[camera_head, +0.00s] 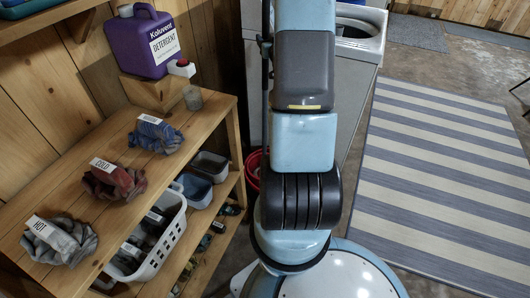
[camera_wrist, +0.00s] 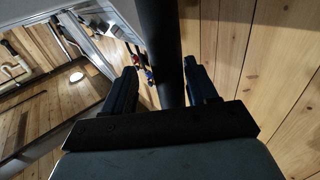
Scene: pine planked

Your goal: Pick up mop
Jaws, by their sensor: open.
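A dark, straight pole (camera_wrist: 160,40), apparently the mop's handle, runs down the wrist view between the two fingers of my gripper (camera_wrist: 160,66). The gripper is open, with a visible gap between the pole and each finger. The pole's lower part passes out of sight behind the palm bar. In the head view, a thin dark pole (camera_head: 266,90) stands upright along the left side of my arm, mostly hidden by it. No mop head can be made out. My gripper is outside the head view.
A wooden shelf unit (camera_head: 103,215) on the left holds labelled cloth bundles, a purple detergent jug (camera_head: 150,45) and a white basket (camera_head: 150,245). A red bucket (camera_head: 252,165) is partly hidden behind my arm. A top-loading washer (camera_head: 358,35) stands behind. A striped rug (camera_head: 440,170) covers open floor at right.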

